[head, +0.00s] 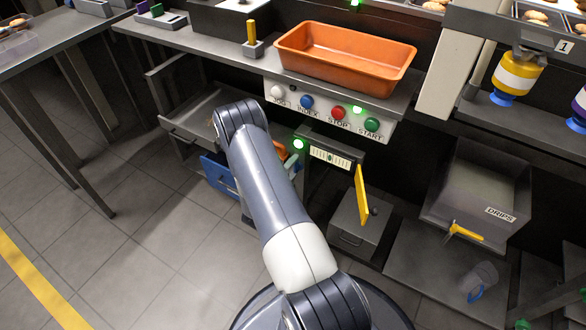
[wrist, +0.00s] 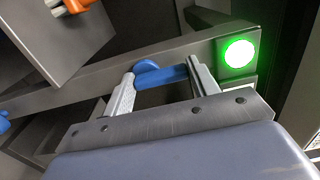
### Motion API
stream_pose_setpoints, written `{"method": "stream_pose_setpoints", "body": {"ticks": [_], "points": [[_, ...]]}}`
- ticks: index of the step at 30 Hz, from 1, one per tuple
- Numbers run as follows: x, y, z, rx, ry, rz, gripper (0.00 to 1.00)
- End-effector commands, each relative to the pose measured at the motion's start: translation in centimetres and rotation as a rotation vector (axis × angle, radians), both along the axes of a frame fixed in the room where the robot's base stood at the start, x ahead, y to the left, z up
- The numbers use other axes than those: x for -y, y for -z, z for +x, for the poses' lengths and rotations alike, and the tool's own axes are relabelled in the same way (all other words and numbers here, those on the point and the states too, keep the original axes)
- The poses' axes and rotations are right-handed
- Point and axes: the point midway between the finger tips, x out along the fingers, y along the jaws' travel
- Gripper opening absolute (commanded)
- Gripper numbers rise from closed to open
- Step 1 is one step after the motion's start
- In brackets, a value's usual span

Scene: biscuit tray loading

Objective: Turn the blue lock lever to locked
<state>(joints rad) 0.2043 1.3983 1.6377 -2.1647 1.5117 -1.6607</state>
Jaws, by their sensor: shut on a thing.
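The blue lock lever (wrist: 160,75) shows in the wrist view between the two fingers of my gripper (wrist: 160,70). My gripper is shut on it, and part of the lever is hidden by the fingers. The lever lies across a grey metal bar, left of a lit green lamp (wrist: 238,54). In the head view my arm hides the gripper and the lever. The green lamp (head: 298,144) shows there just right of my arm.
A button panel (head: 325,112) sits under an orange tray (head: 345,70) on the counter. A yellow lever (head: 362,193) sticks out below, right of my arm. A blue frame (head: 218,172) is left of my arm. Open floor lies at left.

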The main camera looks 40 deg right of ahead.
Motion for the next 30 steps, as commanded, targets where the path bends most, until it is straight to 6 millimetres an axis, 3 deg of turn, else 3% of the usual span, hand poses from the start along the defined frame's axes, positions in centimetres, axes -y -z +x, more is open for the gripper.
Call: {"method": "stream_pose_setpoints", "body": {"ticks": [14,15,22,30], "points": [[-0.04,0.05,0.05,-0.014,-0.001,-0.005,0.34],[-0.04,0.05,0.05,-0.014,-0.002,-0.005,0.59],[-0.03,0.04,0.03,-0.013,-0.001,-0.004,0.78],[-0.15,0.01,-0.01,-0.012,-0.001,-0.005,0.78]]}}
